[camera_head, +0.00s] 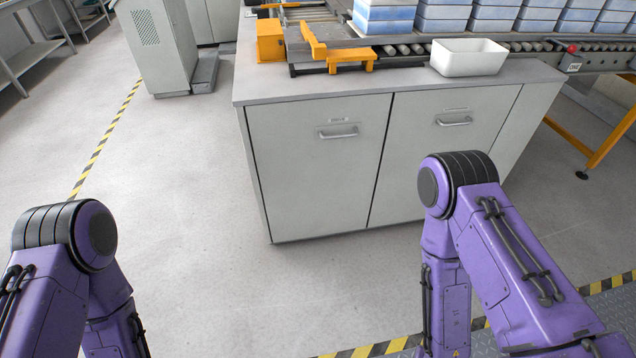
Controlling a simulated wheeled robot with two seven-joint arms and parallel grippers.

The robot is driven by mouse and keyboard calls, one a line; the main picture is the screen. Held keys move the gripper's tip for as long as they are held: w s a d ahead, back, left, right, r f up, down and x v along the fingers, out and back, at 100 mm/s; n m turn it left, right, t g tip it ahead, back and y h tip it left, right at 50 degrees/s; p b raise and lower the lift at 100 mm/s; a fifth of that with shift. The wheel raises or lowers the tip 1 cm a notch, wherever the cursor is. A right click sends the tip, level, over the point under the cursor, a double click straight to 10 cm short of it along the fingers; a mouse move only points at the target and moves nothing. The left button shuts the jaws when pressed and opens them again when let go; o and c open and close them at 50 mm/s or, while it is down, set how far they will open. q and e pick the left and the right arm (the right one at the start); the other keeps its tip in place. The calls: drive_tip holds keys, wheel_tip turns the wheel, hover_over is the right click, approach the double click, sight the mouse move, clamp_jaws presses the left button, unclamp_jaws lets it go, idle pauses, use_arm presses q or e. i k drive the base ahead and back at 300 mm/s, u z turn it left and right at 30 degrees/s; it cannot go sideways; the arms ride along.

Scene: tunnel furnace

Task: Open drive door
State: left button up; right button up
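A grey-white cabinet stands ahead of me with two front doors. The left door (312,165) has a horizontal metal handle (338,133) near its upper right. The right door (432,140) has a similar handle (454,121) near its top, and its lower part is hidden behind my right arm. Both doors look closed, flush with the cabinet front. No label shows which one is the drive door. My purple arms are bent at the lower left and lower right, apart from the doors. Neither gripper is in view.
A white bin (468,57) stands on the cabinet top beside a roller conveyor with stacked blue-white blocks (384,16). Orange brackets (330,52) sit at the top left. Another grey cabinet (153,45) is at the back left. The floor before the doors is clear.

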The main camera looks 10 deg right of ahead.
sight(317, 160)
drive_tip(key=z, duration=0.45)
drive_tip(key=k, duration=0.55)
drive_tip(key=z, duration=1.1)
drive_tip(key=i, duration=1.25)
drive_tip(key=u, duration=0.5)
